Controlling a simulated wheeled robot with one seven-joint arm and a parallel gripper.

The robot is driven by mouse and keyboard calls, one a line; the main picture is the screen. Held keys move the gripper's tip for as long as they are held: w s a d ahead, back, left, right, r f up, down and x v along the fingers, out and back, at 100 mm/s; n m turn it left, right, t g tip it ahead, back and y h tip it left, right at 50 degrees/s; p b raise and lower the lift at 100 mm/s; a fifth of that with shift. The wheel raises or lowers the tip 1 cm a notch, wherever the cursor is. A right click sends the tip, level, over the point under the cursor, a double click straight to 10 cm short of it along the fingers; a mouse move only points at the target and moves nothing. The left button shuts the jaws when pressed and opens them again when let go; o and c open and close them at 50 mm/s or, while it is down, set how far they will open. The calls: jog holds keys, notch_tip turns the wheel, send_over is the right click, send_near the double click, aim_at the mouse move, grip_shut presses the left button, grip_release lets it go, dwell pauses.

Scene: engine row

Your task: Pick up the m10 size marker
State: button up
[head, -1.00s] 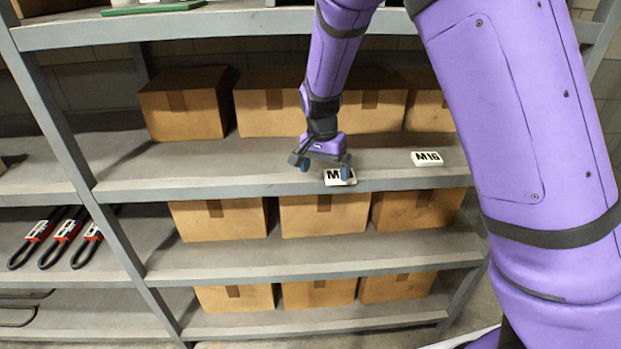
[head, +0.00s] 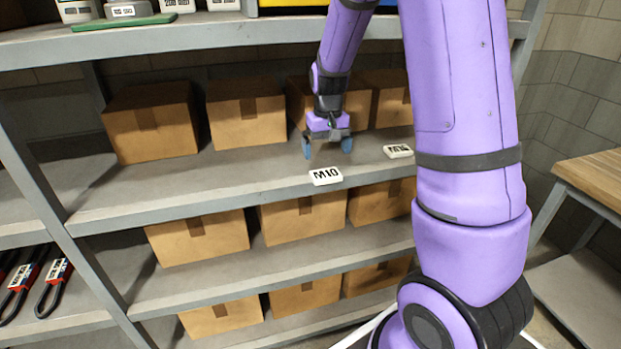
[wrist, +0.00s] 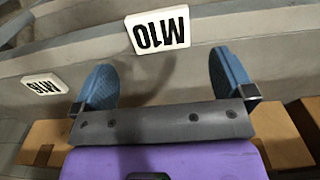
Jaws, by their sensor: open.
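The M10 size marker (head: 326,177) is a small white block with black lettering, at the front edge of the shelf in the head view. In the wrist view the marker (wrist: 158,30) appears upside down, beyond the fingertips and between their lines. My gripper (head: 328,146) is open and empty, above the shelf and behind the marker in the head view. Its two blue fingers (wrist: 163,75) are spread apart in the wrist view, and neither touches the marker.
A second white marker, M16 (head: 398,151), lies to the right on the same shelf (head: 230,178). Cardboard boxes (head: 247,112) stand behind, and more boxes (head: 303,215) are on the shelves below. A shelf with small containers (head: 125,10) is overhead. A wooden-topped bench (head: 595,175) stands at right.

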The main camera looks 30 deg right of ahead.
aim_at(327, 175)
jog(key=shift+s+d+f, duration=0.1)
jog(key=shift+f, duration=3.65)
jog(key=c, duration=0.7)
jog(key=shift+c, duration=0.2)
jog(key=shift+r, duration=0.1)
